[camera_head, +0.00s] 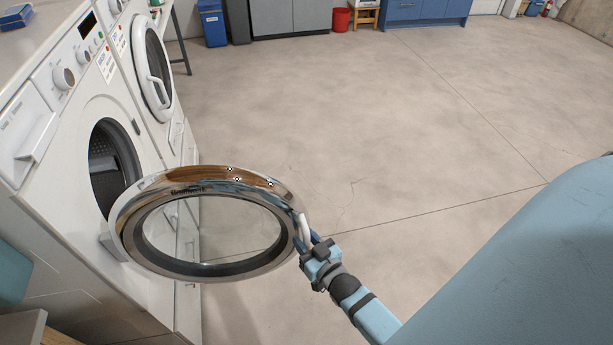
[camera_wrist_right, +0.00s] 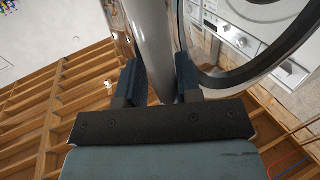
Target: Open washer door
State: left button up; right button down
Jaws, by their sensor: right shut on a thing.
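The near washer (camera_head: 58,140) is white and stands at the left of the head view. Its round chrome-rimmed door (camera_head: 143,187) is swung wide open, out over the floor, and the dark drum opening (camera_head: 108,160) shows behind it. My right gripper (camera_head: 309,241) is at the door's free edge, shut on the white door handle (camera_head: 304,229). In the right wrist view the two fingers (camera_wrist_right: 156,82) sit on either side of the pale handle (camera_wrist_right: 150,45). My left gripper is not in view.
A second white machine with a shut round door (camera_head: 152,68) stands beyond the washer. Blue bins (camera_head: 213,22), a red bucket (camera_head: 341,19) and blue cabinets (camera_head: 425,10) line the far wall. The concrete floor (camera_head: 400,140) in the middle is clear.

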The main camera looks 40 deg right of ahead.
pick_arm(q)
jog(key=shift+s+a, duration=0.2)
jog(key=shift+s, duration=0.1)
pick_arm(e)
jog(key=shift+s+a, duration=0.15)
jog(key=shift+a, duration=0.4)
jog(key=c, duration=1)
grip_release()
jog(key=shift+c, duration=0.2)
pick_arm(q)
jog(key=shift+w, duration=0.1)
pick_arm(e)
jog(key=shift+d, duration=0.1)
jog(key=shift+s, duration=0.3)
pick_arm(q)
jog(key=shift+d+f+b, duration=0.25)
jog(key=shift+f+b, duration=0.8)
jog(key=shift+b, duration=0.1)
pick_arm(e)
jog(key=s, duration=1.3)
jog(key=shift+a, duration=0.25)
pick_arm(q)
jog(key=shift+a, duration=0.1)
